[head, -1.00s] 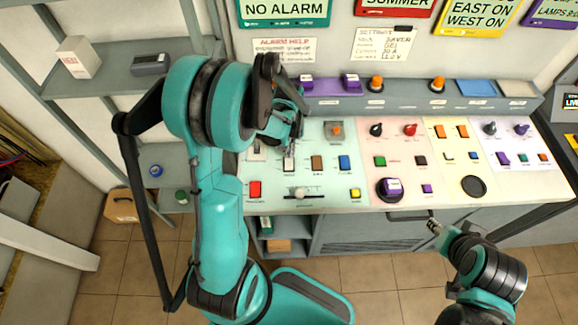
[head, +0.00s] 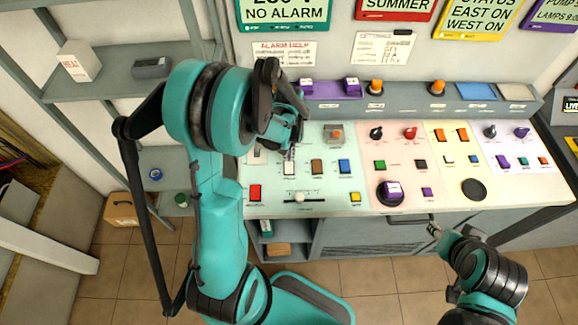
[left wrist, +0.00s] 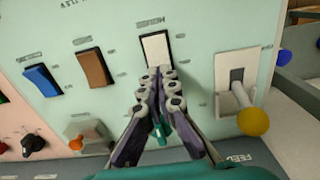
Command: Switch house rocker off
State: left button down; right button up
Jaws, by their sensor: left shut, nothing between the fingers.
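Three rockers sit in a row on the pale green panel: white (head: 289,168), brown (head: 317,166) and blue (head: 344,166). Their labels are too small to read, so I cannot tell which is the house rocker. In the left wrist view the white rocker (left wrist: 155,50) is right ahead of my left gripper (left wrist: 160,72), with brown (left wrist: 95,68) and blue (left wrist: 41,79) to its left. My left gripper (head: 291,152) is shut and empty, its tips at the white rocker's near edge; contact is unclear. My right gripper (head: 433,229) is in front of the desk; its jaws are unclear.
A lever with a yellow knob (left wrist: 252,121) stands right of the white rocker in the left wrist view. A red button (head: 255,192), a slider (head: 300,198) and a guarded orange switch (head: 335,133) are nearby. Shelves (head: 120,80) stand at the left.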

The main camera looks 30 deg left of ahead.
aim_at(290, 164)
pick_arm(q)
jog(key=shift+f+b, duration=1)
jog(key=shift+f, duration=0.1)
dwell(0.7)
jog(key=shift+r, duration=0.15)
jog(key=shift+r+p, duration=2.5)
jog(key=shift+r, duration=0.95)
jog(key=s+d+r+m+t+b, duration=0.3)
jog(key=s+d+m+t+b, duration=0.3)
jog(key=s+d+b, duration=0.4)
jog(key=shift+s+d+r+t+b, duration=0.2)
jog(key=shift+s+d+t+b, duration=0.1)
jog(key=shift+s+t+b, duration=0.4)
